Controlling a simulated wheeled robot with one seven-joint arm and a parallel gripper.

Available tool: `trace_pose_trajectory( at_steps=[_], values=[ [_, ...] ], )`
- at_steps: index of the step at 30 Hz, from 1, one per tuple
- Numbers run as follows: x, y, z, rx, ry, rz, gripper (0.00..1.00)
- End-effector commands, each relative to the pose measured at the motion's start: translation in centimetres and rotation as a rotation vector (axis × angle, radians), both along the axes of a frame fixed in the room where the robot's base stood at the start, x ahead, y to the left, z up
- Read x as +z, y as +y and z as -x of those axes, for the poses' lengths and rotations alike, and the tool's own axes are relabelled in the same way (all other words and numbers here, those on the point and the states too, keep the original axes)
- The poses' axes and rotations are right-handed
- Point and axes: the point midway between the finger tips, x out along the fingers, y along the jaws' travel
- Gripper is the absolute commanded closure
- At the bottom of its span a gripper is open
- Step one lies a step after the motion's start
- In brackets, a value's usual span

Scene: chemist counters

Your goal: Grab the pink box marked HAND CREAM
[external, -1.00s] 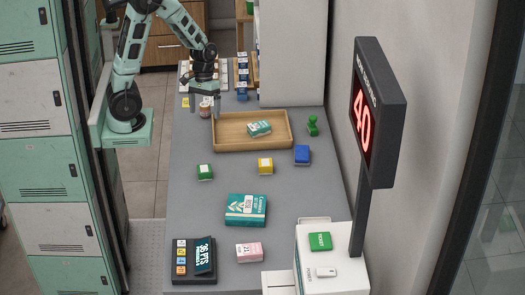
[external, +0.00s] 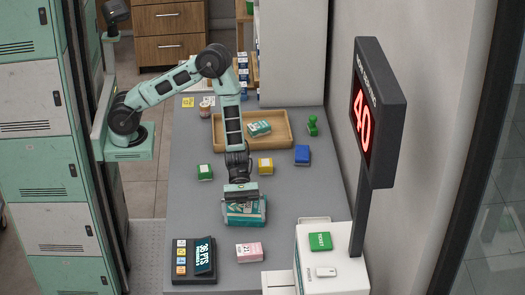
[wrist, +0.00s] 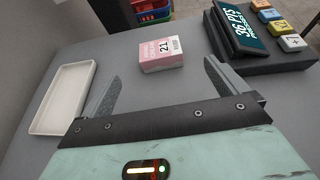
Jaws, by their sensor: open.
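The pink box (external: 249,252) lies on the grey counter near its front edge, between the dark points display and the white machine.
The points display (external: 194,261) stands left of the pink box, the white machine (external: 330,270) right. A white tray (wrist: 62,98) shows in the wrist view.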

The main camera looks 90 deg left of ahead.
Motion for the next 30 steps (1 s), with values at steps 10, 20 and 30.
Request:
trace_pose_trajectory(
  at_steps=[10, 20, 30],
  values=[
    [-2.6, -6.5, -0.4, -0.003, -0.001, -0.001, 0.02],
    [-3.8, -8.9, -0.7, -0.003, -0.001, -0.002, 0.02],
    [-5.6, -12.5, -1.1, -0.001, -0.003, -0.002, 0.02]
  ],
)
